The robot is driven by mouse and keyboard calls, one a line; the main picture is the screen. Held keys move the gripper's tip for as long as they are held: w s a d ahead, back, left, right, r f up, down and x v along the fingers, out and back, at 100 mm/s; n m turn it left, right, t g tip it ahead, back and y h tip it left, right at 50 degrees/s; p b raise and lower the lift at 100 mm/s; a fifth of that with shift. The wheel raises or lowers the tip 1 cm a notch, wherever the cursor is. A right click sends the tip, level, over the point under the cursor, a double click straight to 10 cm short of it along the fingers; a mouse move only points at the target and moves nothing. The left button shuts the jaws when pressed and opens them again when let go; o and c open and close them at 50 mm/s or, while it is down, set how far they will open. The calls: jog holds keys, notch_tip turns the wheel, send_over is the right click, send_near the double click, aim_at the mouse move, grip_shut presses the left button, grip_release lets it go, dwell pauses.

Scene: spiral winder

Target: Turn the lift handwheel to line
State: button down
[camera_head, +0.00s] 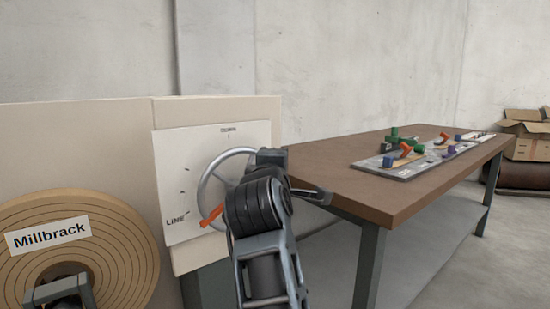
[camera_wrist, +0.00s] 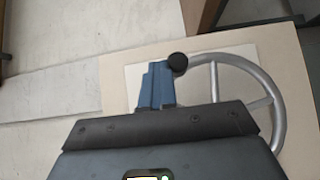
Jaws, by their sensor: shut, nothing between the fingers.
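The grey handwheel (camera_head: 203,186) stands on a white dial plate (camera_head: 172,160), partly covered by my arm. An orange pointer (camera_head: 211,215) at the wheel's lower left slants down and left, close to the LINE label (camera_head: 175,219); I cannot tell whether it lines up exactly with the mark. In the wrist view the silver wheel rim (camera_wrist: 281,125) curves at the right, with a round black knob (camera_wrist: 178,62) on it. My gripper (camera_wrist: 157,68), with blue fingers, is shut and empty just left of the knob; whether they touch is unclear. My arm hides the fingertips in the head view.
A brown-topped bench (camera_head: 335,178) stands right of the panel, with a board (camera_head: 400,172) of coloured parts on it. A large roll labelled Millbrack (camera_head: 125,250) is at lower left. Cardboard boxes (camera_head: 527,148) stand at far right.

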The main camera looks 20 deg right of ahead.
jog(key=shift+w+d+f, duration=0.1)
jog(key=shift+w+f, duration=0.1)
jog(key=shift+f, duration=0.2)
dwell(0.3)
